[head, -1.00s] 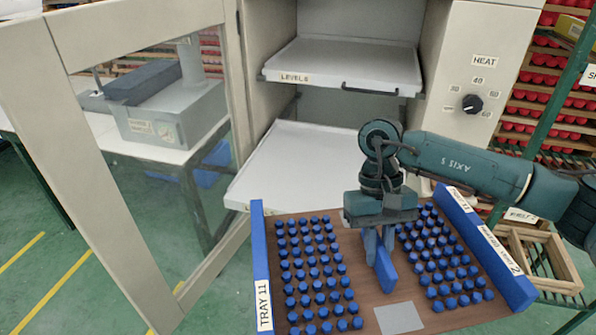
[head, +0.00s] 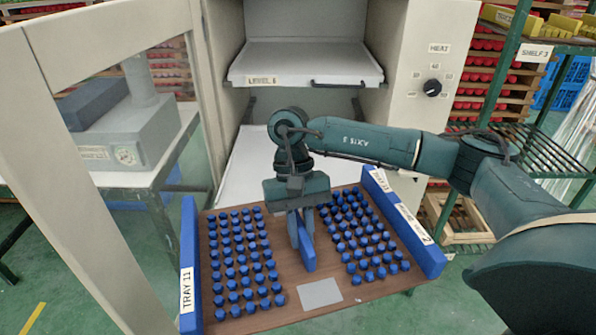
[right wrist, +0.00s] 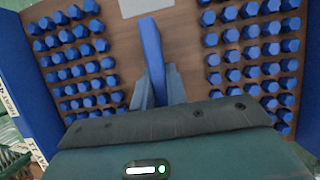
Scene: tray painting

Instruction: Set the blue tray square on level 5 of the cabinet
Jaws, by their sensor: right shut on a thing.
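The blue tray (head: 322,291) has a brown bottom, blue side walls and rows of blue pegs, with a "TRAY 11" label on its left wall. My right gripper (head: 303,246) is shut on the blue middle bar of the tray, which also shows between the fingers in the right wrist view (right wrist: 153,50). The tray is in front of the open cabinet (head: 405,60). A white pulled-out shelf (head: 243,165) lies behind and below the tray's far edge; its label is hidden. The shelf above (head: 305,62) reads "LEVEL 6". My left gripper is not in view.
The open glass door (head: 95,130) stands left of the tray, close to its left wall. A heat knob (head: 432,88) is on the cabinet's right panel. A green rack (head: 520,80) and a wooden crate (head: 460,222) stand to the right.

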